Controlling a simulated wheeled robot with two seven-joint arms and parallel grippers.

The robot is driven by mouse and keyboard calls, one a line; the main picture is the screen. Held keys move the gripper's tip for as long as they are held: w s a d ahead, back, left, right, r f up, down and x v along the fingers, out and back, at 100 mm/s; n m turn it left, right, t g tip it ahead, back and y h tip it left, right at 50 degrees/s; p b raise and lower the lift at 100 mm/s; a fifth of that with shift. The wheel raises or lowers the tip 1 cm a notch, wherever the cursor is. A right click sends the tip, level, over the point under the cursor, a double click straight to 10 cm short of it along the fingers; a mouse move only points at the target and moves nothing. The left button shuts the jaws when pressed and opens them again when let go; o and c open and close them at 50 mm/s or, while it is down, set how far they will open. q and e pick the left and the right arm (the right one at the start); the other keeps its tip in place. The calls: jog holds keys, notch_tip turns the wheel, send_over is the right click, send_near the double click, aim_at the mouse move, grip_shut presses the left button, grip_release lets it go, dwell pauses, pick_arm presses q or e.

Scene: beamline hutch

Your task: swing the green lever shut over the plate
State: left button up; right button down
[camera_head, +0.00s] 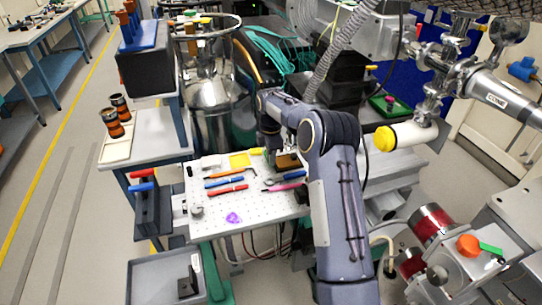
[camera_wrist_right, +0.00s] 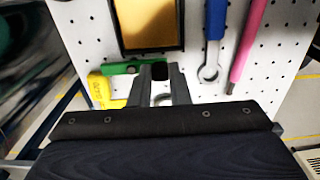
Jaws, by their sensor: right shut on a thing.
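The green lever (camera_wrist_right: 122,68) lies across the pegboard, beside the near edge of the plate in the right wrist view. The plate (camera_wrist_right: 150,22) is gold-brown in a dark frame; it also shows in the head view (camera_head: 288,160), partly hidden by my right arm. The lever is beside the plate, not over it. My right gripper (camera_wrist_right: 163,72) is shut at the lever's right end, and its fingers hide that end. The same gripper shows in the head view (camera_head: 276,152), small and above the board. My left gripper is out of view.
The white pegboard table (camera_head: 262,205) holds screwdrivers, a wrench (camera_wrist_right: 209,70), a pink tool (camera_wrist_right: 247,40) and a yellow block (camera_wrist_right: 100,90) close to the lever. A steel vessel (camera_head: 217,100) stands behind, and a yellow-capped pipe (camera_head: 405,136) juts out at right.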

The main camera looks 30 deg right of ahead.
jog(key=shift+a+r+m, duration=0.1)
jog(key=shift+m, duration=0.2)
jog(key=m, duration=0.1)
jog(key=m+p, duration=0.1)
jog(key=a+m, duration=0.1)
jog(key=shift+w+m+p, duration=0.3)
jog(key=shift+m+p, duration=0.05)
jog(key=shift+m, duration=0.05)
jog(key=m, duration=0.3)
jog(key=w+m+p, duration=0.1)
jog(key=shift+a+m, duration=0.3)
jog(key=shift+a, duration=0.1)
jog(key=m, duration=0.2)
jog(key=w+m+p, duration=0.1)
jog(key=m, duration=0.1)
jog(key=shift+w+a, duration=0.1)
jog(key=shift+a, duration=0.1)
jog(key=shift+w+m+p, duration=0.3)
jog(key=shift+m, duration=0.9)
jog(key=shift+w+m+p, duration=0.25)
jog(key=shift+w+m, duration=0.05)
jog(key=shift+m, duration=0.9)
jog(key=c, duration=1.4)
grip_release()
jog(key=shift+o, duration=0.2)
